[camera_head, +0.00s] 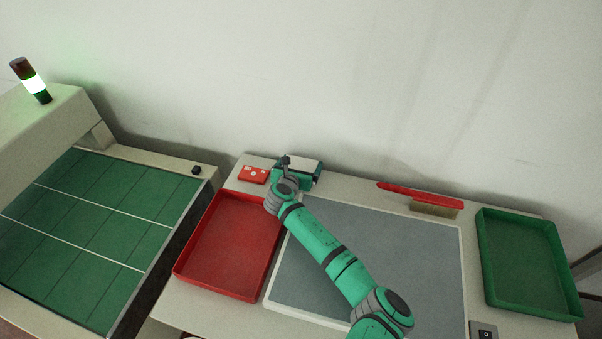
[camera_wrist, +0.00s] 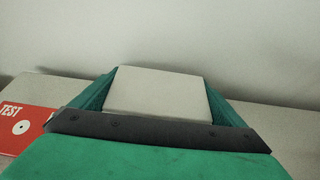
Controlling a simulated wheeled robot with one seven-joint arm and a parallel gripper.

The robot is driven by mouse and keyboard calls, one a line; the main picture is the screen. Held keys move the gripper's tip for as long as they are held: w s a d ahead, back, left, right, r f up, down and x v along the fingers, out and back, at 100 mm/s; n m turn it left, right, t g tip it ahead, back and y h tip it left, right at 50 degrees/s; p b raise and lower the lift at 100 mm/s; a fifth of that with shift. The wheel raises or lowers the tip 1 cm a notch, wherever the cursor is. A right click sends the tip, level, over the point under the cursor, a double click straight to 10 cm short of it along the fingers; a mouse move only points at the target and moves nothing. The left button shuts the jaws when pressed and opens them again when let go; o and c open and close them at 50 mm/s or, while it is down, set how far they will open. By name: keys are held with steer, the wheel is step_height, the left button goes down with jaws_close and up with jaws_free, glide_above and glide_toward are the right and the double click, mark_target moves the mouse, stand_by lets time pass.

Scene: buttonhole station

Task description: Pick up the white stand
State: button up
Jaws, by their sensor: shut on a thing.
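The white stand (camera_wrist: 160,92) shows in the wrist view as a pale, flat-faced block between the two green fingers of my gripper (camera_wrist: 160,98). The fingers touch its left and right sides, so my gripper is shut on it. Its lower part is hidden behind the dark edge of my gripper. In the head view the stand (camera_head: 304,165) is a small pale patch at the back of the table, partly covered by my gripper (camera_head: 298,174). I cannot tell whether it rests on the table or is slightly raised.
A red card marked TEST (camera_wrist: 22,127) lies just left of my gripper; the head view shows it too (camera_head: 253,175). A red tray (camera_head: 228,245), a grey mat (camera_head: 400,262) and a green tray (camera_head: 520,255) cover the table. A wall stands behind.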

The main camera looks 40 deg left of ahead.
steer(key=shift+w+d+r, duration=0.15)
steer(key=shift+r, duration=0.55)
steer(key=s+r, duration=0.1)
steer(key=r, duration=0.1)
steer(key=s+a+r, duration=0.1)
steer(key=r, duration=0.1)
steer(key=s+r, duration=0.1)
steer(key=r, duration=0.2)
steer(key=shift+s+a, duration=0.35)
steer(key=shift+s, duration=0.05)
steer(key=s+a+r, duration=0.4)
steer(key=s, duration=0.5)
steer(key=shift+r, duration=0.35)
